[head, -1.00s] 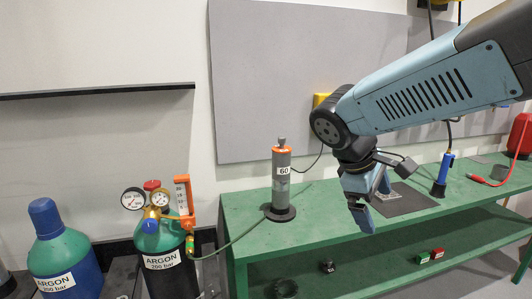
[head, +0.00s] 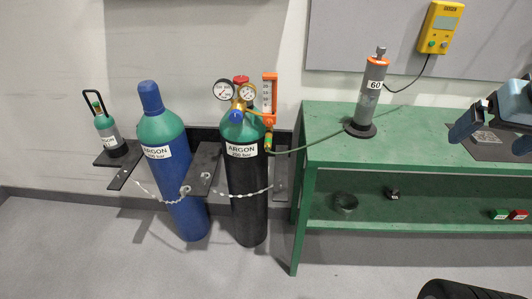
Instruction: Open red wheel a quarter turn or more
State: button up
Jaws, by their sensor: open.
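The red wheel (head: 241,79) sits on top of the argon regulator, between two round gauges. The regulator is on the black cylinder with a green shoulder (head: 245,180), labelled ARGON 200 bar. The wheel is small here and partly behind the gauges; how far it is turned cannot be told. My gripper (head: 487,134) is at the right edge, above the green bench, jaws apart and empty. It is well to the right of the wheel and touches nothing that I can see. The rest of my arm is mostly out of frame.
A blue-capped argon cylinder (head: 172,175) stands left, with a small bottle (head: 107,133) on a shelf beyond. Chains cross both cylinders. The green bench (head: 340,148) holds a grey column marked 60 (head: 370,92), joined by a hose to the regulator.

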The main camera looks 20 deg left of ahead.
aim_at(238, 81)
jog(key=u, duration=1.5)
jog(key=k, duration=0.45)
jog(key=z, duration=0.1)
jog(key=i, duration=1.4)
jog(key=z, duration=0.45)
